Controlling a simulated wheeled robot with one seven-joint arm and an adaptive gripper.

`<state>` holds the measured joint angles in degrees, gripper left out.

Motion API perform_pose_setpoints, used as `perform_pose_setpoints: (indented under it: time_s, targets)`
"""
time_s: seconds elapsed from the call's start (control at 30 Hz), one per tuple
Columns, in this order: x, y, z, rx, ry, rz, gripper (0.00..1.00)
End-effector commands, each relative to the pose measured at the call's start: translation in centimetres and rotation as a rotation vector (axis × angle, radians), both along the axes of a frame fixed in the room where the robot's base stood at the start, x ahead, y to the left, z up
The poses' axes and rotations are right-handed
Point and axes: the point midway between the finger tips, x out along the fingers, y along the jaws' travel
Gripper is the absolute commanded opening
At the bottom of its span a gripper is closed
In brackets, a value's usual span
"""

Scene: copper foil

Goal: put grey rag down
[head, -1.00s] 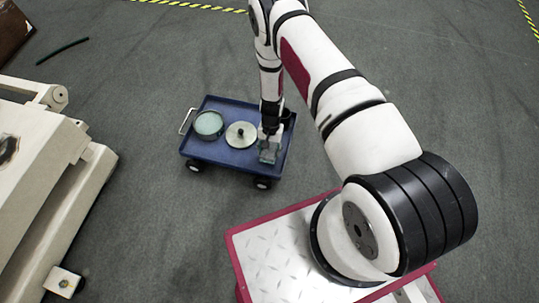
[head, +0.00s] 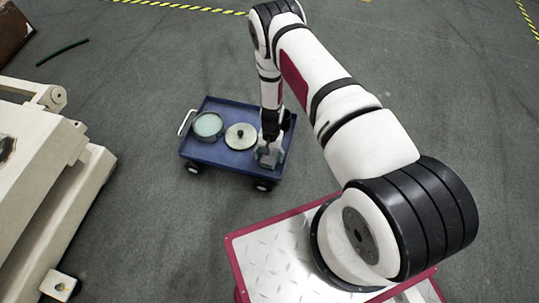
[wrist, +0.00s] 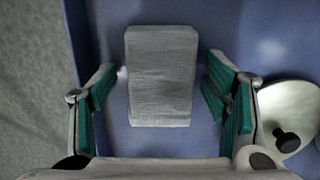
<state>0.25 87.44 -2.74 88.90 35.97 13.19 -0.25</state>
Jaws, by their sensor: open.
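The grey rag (wrist: 162,75) is a folded, block-like grey piece lying on the blue cart top (wrist: 185,12) in the wrist view. My gripper (wrist: 162,92) is open, with green finger pads to the left and right of the rag. Gaps of blue show between the rag and the pads on both sides. In the head view my gripper (head: 268,154) is low over the right end of the blue cart (head: 237,159). The rag there is mostly hidden by my gripper.
On the cart, a round metal lid with a black knob (head: 240,136) is just left of my gripper; it also shows in the wrist view (wrist: 290,120). A round container (head: 207,125) stands further left. A beige machine (head: 45,180) is at the left.

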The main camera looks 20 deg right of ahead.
Motion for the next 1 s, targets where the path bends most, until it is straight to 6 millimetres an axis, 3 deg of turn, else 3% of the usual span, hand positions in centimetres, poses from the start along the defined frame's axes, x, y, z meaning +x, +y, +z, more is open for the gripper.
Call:
perform_pose_setpoints:
  time_s: [0.17,0.5,0.7,1.0]
  targets:
    - [0.1,-0.1,1.1,-0.001,-0.001,0.0,0.69]
    - [1.0,-0.7,7.9,-0.001,-0.003,0.001,0.69]
    - [1.4,-0.9,10.9,0.0,-0.001,0.0,0.69]
    - [1.5,-1.1,12.2,0.0,0.0,0.0,0.69]
